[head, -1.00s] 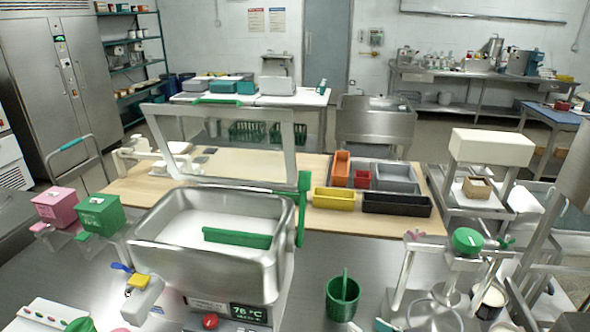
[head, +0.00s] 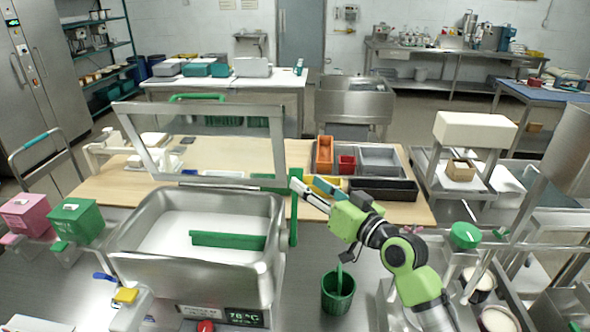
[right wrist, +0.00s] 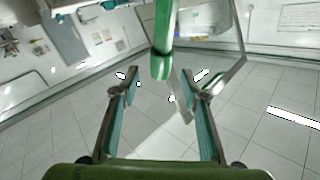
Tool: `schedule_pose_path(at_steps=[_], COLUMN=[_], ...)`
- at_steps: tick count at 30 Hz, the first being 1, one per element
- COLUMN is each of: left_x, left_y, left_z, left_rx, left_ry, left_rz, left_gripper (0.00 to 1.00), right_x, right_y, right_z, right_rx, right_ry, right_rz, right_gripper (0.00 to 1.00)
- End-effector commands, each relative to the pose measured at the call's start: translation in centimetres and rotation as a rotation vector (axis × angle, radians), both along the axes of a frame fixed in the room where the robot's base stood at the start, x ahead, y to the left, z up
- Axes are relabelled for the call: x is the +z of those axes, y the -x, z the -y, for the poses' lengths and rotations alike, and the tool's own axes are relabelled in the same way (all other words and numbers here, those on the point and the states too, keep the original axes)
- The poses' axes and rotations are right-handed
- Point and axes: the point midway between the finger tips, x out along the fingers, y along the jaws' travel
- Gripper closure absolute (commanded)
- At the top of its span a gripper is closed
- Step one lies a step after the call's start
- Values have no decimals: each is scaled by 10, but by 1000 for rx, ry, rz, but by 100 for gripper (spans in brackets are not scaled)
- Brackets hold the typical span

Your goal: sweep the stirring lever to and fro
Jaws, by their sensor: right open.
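The green stirring lever (head: 294,215) stands upright at the right side of the steel vat (head: 150,262). A green paddle (head: 228,240) lies level in the vat's white contents. My right gripper (head: 306,186) is open, its fingers pointing left at the upper part of the lever. In the right wrist view the lever's green bar (right wrist: 163,35) comes down from the top, and its rounded end shows between the open fingertips (right wrist: 163,82). Whether a finger touches it I cannot tell. My left gripper is not in view.
A tilted clear lid in a steel frame (head: 140,160) stands behind the vat. A green cup (head: 338,297) stands right of the vat, below my right arm. Pink (head: 25,213) and green (head: 78,218) boxes are at the left. Coloured bins (head: 380,160) sit behind.

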Motion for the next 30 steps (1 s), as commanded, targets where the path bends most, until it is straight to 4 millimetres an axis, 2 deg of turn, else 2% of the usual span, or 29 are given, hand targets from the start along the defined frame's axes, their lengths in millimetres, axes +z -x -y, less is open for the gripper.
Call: schedule_pose_path(at_steps=[6, 12, 25, 26, 30], left_x=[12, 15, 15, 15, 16], left_y=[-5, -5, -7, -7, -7], left_z=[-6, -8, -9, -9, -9], left_rx=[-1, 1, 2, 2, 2], left_ry=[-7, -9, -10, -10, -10], left_rz=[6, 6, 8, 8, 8], left_gripper=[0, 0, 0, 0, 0], right_x=[2, 1, 0, 0, 0], right_y=[-26, -40, -45, -45, -45], right_z=[-25, -37, -42, -41, -41], right_rx=[1, 0, 0, 0, 0], right_ry=[0, -1, 1, 1, 1], right_rz=[0, 1, 0, 0, 0], right_gripper=[59, 59, 59, 65, 100])
